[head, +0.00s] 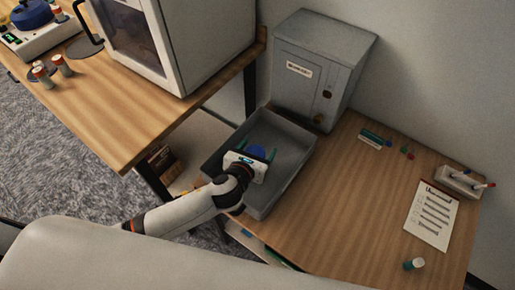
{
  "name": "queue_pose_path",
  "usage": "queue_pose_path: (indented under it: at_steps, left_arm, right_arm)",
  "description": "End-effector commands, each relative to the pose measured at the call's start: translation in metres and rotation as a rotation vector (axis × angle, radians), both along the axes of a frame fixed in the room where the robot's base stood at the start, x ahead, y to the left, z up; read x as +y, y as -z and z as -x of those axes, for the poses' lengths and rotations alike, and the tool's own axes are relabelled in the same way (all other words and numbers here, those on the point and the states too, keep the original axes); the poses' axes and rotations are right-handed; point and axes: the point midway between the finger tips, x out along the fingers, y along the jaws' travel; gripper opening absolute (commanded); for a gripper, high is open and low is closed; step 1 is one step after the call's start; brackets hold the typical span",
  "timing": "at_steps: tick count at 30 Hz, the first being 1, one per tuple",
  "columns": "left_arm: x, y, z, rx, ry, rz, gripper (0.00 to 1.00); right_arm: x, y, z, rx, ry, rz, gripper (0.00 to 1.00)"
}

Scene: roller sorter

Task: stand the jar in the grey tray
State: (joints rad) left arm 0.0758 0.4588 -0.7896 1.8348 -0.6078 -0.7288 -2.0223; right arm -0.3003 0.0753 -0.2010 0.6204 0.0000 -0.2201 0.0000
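The grey tray (292,167) is an open box on the lower wooden table, in front of the grey cabinet. My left gripper (257,150) reaches over and into the tray from the lower left. Its two green fingers stand wide apart. A round blue thing (257,152) shows between the fingers, inside the tray; it may be the jar, seen from above. A gap seems to show between it and each finger. Its lower part is hidden by the gripper, so I cannot tell if it stands upright on the tray floor. My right gripper is not in view.
A grey cabinet (322,62) stands behind the tray. A higher wooden table (185,112) at left carries a white box appliance (185,40) and small orange-topped cylinders (62,66). On the right lie a paper sheet (431,215), a pen holder (460,182) and a small green-ended cylinder (413,264).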

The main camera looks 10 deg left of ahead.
Motion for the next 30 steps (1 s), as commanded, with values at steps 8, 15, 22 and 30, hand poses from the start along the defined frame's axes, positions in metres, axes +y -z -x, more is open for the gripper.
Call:
queue_pose_path:
  at_steps: [8,15,22,30]
  left_arm:
    - [0.000,-0.004,0.000,-0.001,0.000,0.001,0.72]
    - [0.006,-0.016,0.035,0.001,0.003,-0.001,0.72]
    - [0.014,-0.035,0.080,0.002,0.001,0.000,0.72]
    - [0.019,-0.048,0.107,0.000,0.000,0.000,0.72]
  right_arm:
    - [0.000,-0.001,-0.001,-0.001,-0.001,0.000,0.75]
    - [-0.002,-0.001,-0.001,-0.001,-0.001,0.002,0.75]
    - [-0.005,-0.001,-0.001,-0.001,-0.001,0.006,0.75]
    - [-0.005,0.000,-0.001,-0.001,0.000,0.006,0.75]
